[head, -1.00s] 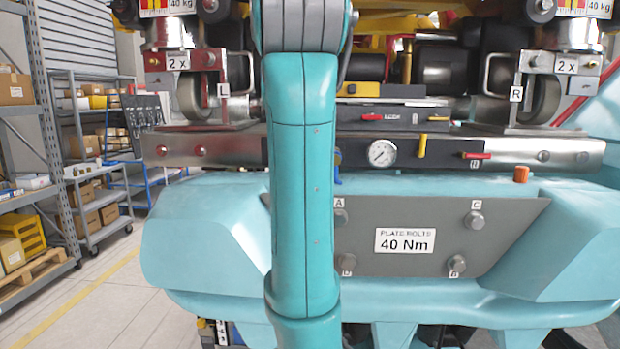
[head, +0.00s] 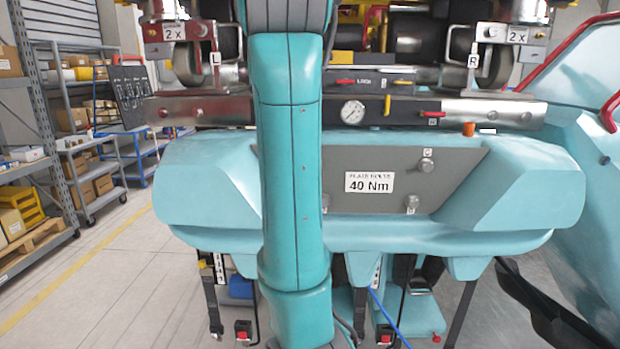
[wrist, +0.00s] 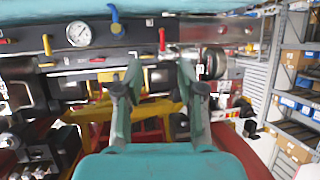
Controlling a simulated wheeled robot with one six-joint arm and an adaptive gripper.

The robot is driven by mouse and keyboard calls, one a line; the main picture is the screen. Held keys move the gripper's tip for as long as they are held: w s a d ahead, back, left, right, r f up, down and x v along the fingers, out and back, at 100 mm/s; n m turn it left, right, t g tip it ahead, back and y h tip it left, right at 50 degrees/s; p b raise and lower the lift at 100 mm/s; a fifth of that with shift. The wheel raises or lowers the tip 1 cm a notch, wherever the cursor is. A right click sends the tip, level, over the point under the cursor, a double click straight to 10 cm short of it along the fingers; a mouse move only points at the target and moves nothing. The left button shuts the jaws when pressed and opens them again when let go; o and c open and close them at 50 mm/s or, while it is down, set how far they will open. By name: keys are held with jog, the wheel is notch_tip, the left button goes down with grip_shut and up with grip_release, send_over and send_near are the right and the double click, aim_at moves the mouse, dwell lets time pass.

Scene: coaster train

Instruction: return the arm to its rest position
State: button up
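My arm (head: 292,170) rises through the middle of the head view as a teal column, hiding the left part of the grey bolt plate. My gripper is outside the head view. Yellow bars and dark parts of the coaster train lie beyond the fingers. I cannot judge the gap between the fingertips and those parts.
The teal train body (head: 520,200) fills the front, with a pressure gauge (head: 352,112) and red-handled levers above. Straps and pedal-like parts hang below. Shelving (head: 45,120) stands at left; it also shows in the wrist view (wrist: 295,95). Floor at lower left (head: 100,280) is clear.

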jog(key=w+d+f, duration=0.2)
jog(key=w+f, duration=0.1)
jog(key=f, duration=1.2)
jog(key=w+d+f, duration=0.2)
jog(key=d+f, duration=0.1)
jog(key=f, duration=1.2)
jog(key=s+d+f, duration=0.2)
jog(key=s+f, duration=0.1)
jog(key=f, duration=0.5)
jog(key=s+d+f+t, duration=0.1)
jog(key=s+d+f, duration=0.2)
jog(key=f, duration=0.4)
jog(key=s+d+f, duration=0.2)
jog(key=s+f, duration=0.2)
jog(key=f, duration=0.4)
jog(key=s+d+f, duration=0.4)
jog(key=s+f, duration=0.2)
jog(key=s, duration=0.5)
jog(key=s+d+f, duration=0.4)
jog(key=s+f, duration=0.2)
jog(key=s, duration=0.5)
jog(key=s+d+r+m+h, duration=0.1)
jog(key=s+d+r, duration=0.1)
jog(key=s, duration=1)
jog(key=s+d+r+h, duration=0.1)
jog(key=s+r, duration=0.3)
jog(key=s, duration=0.9)
jog(key=shift+s+d+m+t, duration=0.3)
jog(key=shift+d+m+t, duration=0.1)
jog(key=shift+d, duration=0.15)
